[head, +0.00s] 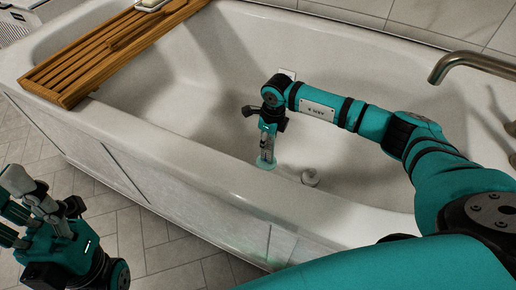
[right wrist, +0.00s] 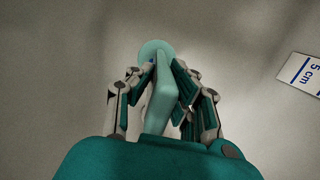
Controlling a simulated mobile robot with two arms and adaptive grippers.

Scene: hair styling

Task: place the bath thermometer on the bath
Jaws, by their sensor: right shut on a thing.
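The bath (head: 330,205) is a white tub across the middle of the head view. My right gripper (head: 267,150) is inside it, pointing down, and is shut on a pale teal bath thermometer (head: 265,164). In the right wrist view, the thermometer (right wrist: 161,92) is a flat stick with a round end, gripped between both fingers (right wrist: 165,75). The round end is close to the inner tub surface; I cannot tell whether it touches. My left gripper (head: 22,205) is outside the bath at lower left, empty, its fingers apart.
A wooden slatted rack (head: 110,50) lies across the tub's left end. A small whitish round fitting (head: 310,177) sits in the tub, right of my right gripper. A metal spout (head: 470,62) is at the right. A "5 cm" label (right wrist: 302,76) shows in the wrist view.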

